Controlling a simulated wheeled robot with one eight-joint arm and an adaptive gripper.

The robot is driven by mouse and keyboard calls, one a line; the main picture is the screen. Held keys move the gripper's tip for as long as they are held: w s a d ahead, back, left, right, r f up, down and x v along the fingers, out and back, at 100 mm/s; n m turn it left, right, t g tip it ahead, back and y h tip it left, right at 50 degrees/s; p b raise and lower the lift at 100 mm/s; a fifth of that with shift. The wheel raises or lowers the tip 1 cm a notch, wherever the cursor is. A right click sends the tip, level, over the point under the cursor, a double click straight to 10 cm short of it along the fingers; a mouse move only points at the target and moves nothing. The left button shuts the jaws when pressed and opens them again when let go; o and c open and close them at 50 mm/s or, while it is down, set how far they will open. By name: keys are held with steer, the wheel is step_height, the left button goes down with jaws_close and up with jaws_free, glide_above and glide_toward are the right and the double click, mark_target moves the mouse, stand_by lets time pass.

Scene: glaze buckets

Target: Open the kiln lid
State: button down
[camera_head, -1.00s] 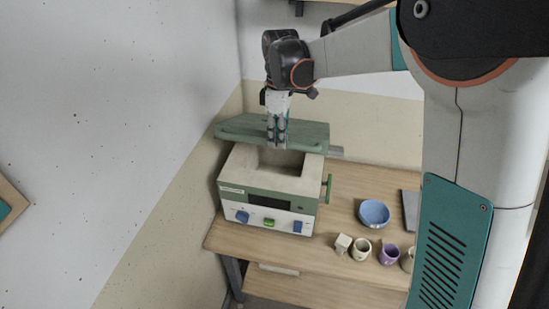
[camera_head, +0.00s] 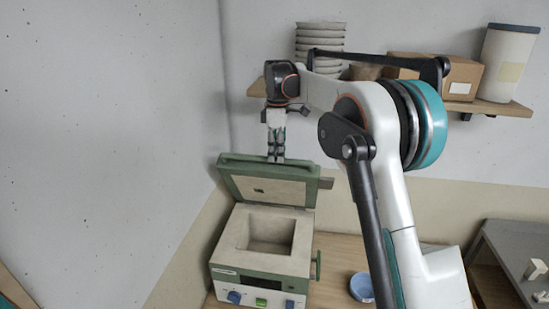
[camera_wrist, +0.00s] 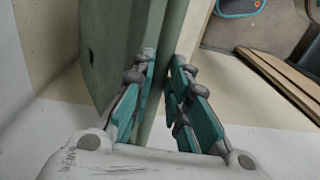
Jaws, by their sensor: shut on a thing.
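The kiln (camera_head: 262,242) is a cream and green box on the wooden bench, with knobs on its front. Its green-edged lid (camera_head: 268,187) stands raised and steeply tilted at the back, showing its pale inner face. The square chamber is open to view. My gripper (camera_head: 276,155) is at the lid's upper front edge, fingers pointing down. In the wrist view, the fingers (camera_wrist: 165,78) are shut on the lid's edge (camera_wrist: 160,128), with the green outer side to the left and the pale inner side to the right.
A blue bowl (camera_head: 361,287) sits on the bench right of the kiln, partly behind my arm. A wall shelf (camera_head: 480,106) above holds stacked bowls (camera_head: 319,45), a cardboard box (camera_head: 440,75) and a white bucket (camera_head: 508,62). A grey table (camera_head: 505,262) stands at right.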

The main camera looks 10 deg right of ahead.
mark_target(279, 165)
steer(key=shift+w+d+f, duration=0.4)
steer(key=shift+w+d, duration=0.1)
steer(key=shift+w, duration=0.05)
steer(key=c, duration=1.9)
jaws_free()
steer(key=shift+w+f, duration=0.15)
steer(key=shift+w, duration=0.05)
steer(key=o, duration=0.4)
steer(key=shift+w+d+f, duration=0.25)
steer(key=shift+w, duration=0.3)
steer(key=shift+c, duration=0.2)
steer(key=shift+w+d+f, duration=0.1)
steer(key=shift+w, duration=0.15)
steer(key=shift+s+a+r, duration=0.35)
steer(key=shift+s+r, duration=0.1)
steer(key=shift+w+r, duration=0.15)
steer(key=shift+r, duration=0.1)
step_height(279, 165, up, 11)
steer(key=shift+w+d, duration=0.25)
